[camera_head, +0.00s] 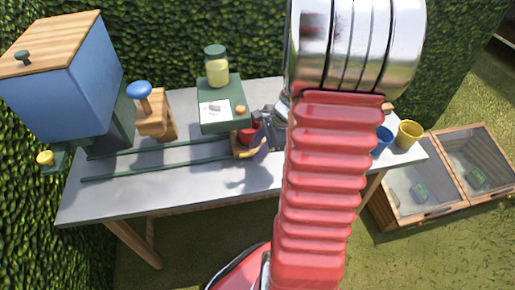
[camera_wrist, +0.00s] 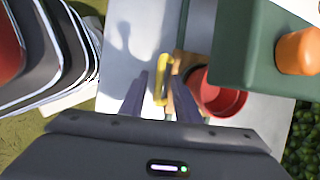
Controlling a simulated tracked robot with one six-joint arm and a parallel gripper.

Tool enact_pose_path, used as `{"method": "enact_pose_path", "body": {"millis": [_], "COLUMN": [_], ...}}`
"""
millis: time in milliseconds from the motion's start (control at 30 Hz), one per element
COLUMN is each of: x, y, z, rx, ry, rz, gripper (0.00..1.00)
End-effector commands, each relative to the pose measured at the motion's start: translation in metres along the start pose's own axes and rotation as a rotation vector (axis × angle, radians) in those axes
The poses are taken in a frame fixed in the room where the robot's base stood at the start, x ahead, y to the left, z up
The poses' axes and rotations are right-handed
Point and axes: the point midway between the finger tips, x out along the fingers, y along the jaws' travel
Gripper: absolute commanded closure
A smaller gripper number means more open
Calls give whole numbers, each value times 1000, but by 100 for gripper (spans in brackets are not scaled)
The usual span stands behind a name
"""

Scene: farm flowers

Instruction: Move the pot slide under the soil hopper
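The pot slide (camera_head: 240,150) is a small wooden carriage on the dark green rails, below the green box. It carries a red pot (camera_head: 247,136) and has a yellow handle. In the wrist view the slide's wood (camera_wrist: 180,68), the red pot (camera_wrist: 222,100) and the yellow handle (camera_wrist: 161,84) show. My gripper (camera_wrist: 160,90) is open, with the handle between its two dark fingers. A small gap shows on each side; contact is not clear. The soil hopper (camera_head: 62,95) is a blue box with a wooden lid at the far left, over the rails' left end.
A wooden block with a blue knob (camera_head: 152,108) stands behind the rails (camera_head: 150,168), between hopper and slide. A green box (camera_head: 222,112) with a jar stands behind the slide. A blue pot (camera_head: 384,139) and yellow pot (camera_head: 409,135) are on the right. The rails between look clear.

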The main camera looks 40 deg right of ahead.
Motion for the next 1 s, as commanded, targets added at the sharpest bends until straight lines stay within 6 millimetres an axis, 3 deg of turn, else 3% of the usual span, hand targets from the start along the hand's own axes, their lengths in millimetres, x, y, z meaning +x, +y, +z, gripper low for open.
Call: {"method": "enact_pose_path", "body": {"millis": [267, 800, 1000], "x": [-24, -116, -134], "y": [-1, -1, 0], "z": [0, -1, -1], "rx": [-2, 1, 0], "ry": [1, 2, 2], "rz": [-3, -5, -2], "gripper": [71, 71, 71]}}
